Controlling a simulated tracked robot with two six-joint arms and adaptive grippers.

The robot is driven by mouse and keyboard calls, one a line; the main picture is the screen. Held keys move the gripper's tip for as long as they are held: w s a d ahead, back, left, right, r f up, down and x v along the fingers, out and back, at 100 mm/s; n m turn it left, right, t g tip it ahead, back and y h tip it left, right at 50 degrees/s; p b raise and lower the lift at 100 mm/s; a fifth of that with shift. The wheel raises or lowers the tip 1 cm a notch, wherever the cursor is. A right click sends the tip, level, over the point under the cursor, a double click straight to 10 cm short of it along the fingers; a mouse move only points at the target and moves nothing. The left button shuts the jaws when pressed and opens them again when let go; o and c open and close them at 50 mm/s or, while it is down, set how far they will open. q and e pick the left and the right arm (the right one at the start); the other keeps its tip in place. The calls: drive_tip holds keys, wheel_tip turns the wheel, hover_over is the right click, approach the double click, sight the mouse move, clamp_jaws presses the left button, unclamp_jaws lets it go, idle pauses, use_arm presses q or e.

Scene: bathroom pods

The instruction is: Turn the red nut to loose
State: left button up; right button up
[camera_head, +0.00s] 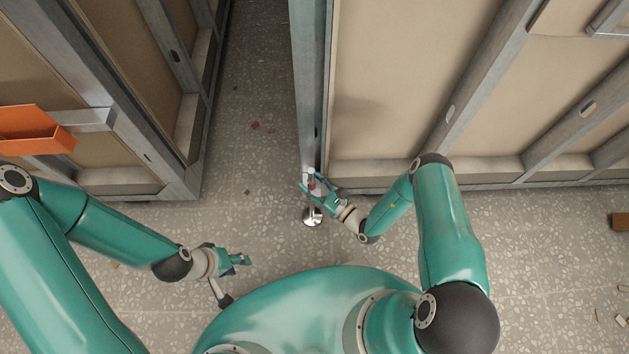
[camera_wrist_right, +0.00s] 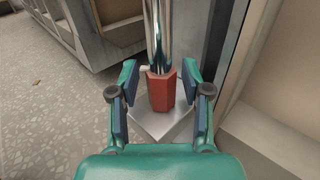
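The red nut (camera_wrist_right: 161,91) is a hexagonal piece around a shiny upright rod (camera_wrist_right: 159,35), above a square metal plate (camera_wrist_right: 166,125), in the right wrist view. My right gripper (camera_wrist_right: 164,80) is open, with one finger on each side of the nut and a visible gap on both sides. In the head view my right gripper (camera_head: 311,186) is at the lower corner of the framed pod, where the nut is small and partly hidden by the fingers. My left gripper (camera_head: 242,260) is low over the floor at left, apart from the nut; its finger opening is too small to judge.
A framed pod (camera_head: 415,80) with metal studs stands at right, close to my right gripper. Another pod (camera_head: 130,70) with an orange tray (camera_head: 35,131) stands at left. A speckled floor aisle (camera_head: 255,90) runs between them. A brown block (camera_head: 620,222) lies at far right.

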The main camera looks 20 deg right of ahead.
clamp_jaws()
drive_tip(key=shift+d, duration=0.5)
drive_tip(key=shift+a, duration=0.35)
drive_tip(key=shift+w+a+f+n+g+y+b, duration=0.1)
drive_tip(key=shift+n+g+y+b, duration=0.3)
drive_tip(key=shift+y+b, duration=0.2)
drive_tip(key=shift+f+n+g+y+b, duration=0.1)
drive_tip(key=shift+n+g+y+b, duration=0.2)
drive_tip(key=shift+n+y+b, duration=0.25)
drive_tip(key=n+g+y+b, duration=0.2)
drive_tip(key=g+b, duration=0.1)
drive_tip(key=b, duration=0.1)
drive_tip(key=n+g+y+b, duration=0.2)
drive_tip(key=n+g+b, duration=0.1)
drive_tip(key=g+b, duration=0.1)
drive_tip(key=n+g+y+b, duration=0.3)
drive_tip(key=b, duration=0.1)
drive_tip(key=shift+a+f, duration=0.1)
drive_tip(key=shift+a, duration=0.1)
drive_tip(key=shift+n+g+b, duration=0.35)
drive_tip(key=shift+g+b, duration=0.4)
drive_tip(key=shift+g, duration=0.05)
drive_tip(key=shift+s+r+n+g+b, duration=0.2)
drive_tip(key=shift+n+g+b, duration=0.1)
drive_tip(key=shift+g, duration=0.2)
